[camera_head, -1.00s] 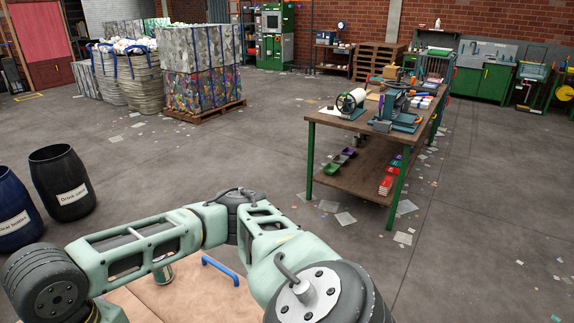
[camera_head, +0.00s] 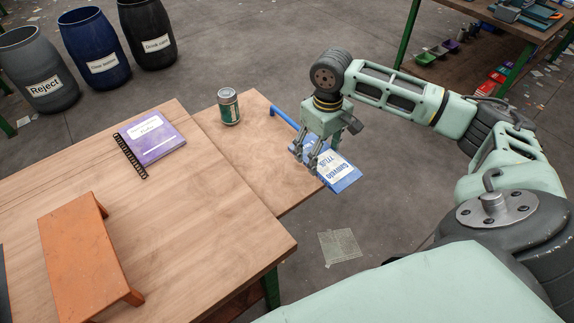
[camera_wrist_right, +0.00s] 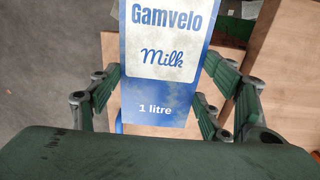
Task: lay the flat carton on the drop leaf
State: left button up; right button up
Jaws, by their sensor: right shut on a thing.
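My right gripper (camera_head: 312,160) is shut on the flat carton (camera_head: 343,174), a blue and white milk carton. The carton sticks out past the fingers at the right edge of the drop leaf (camera_head: 255,172). I cannot tell whether it touches the leaf. In the right wrist view the carton (camera_wrist_right: 165,95) reads "Gamvelo Milk 1 litre" and lies between the finger pairs. The drop leaf is the wooden panel beside the main table, raised level or nearly so. My left gripper is not in view.
A can (camera_head: 228,108) stands on the leaf's far part, and a blue handle (camera_head: 284,118) is at its edge. A purple notebook (camera_head: 153,138) and an orange stand (camera_head: 85,255) are on the main table (camera_head: 190,235). Labelled drums stand behind. The leaf's near part is clear.

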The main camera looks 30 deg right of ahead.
send_over(285, 172)
notch_tip(285, 172, down, 6)
jog(key=shift+r, duration=0.15)
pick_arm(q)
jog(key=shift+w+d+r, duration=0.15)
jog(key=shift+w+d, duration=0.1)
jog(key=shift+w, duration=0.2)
pick_arm(e)
jog(key=shift+f, duration=2.1)
jog(key=shift+f, duration=0.1)
jog(key=o, duration=0.9)
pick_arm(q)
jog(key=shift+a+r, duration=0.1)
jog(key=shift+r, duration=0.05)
pick_arm(e)
notch_tip(285, 172, up, 12)
jog(key=shift+r, duration=0.15)
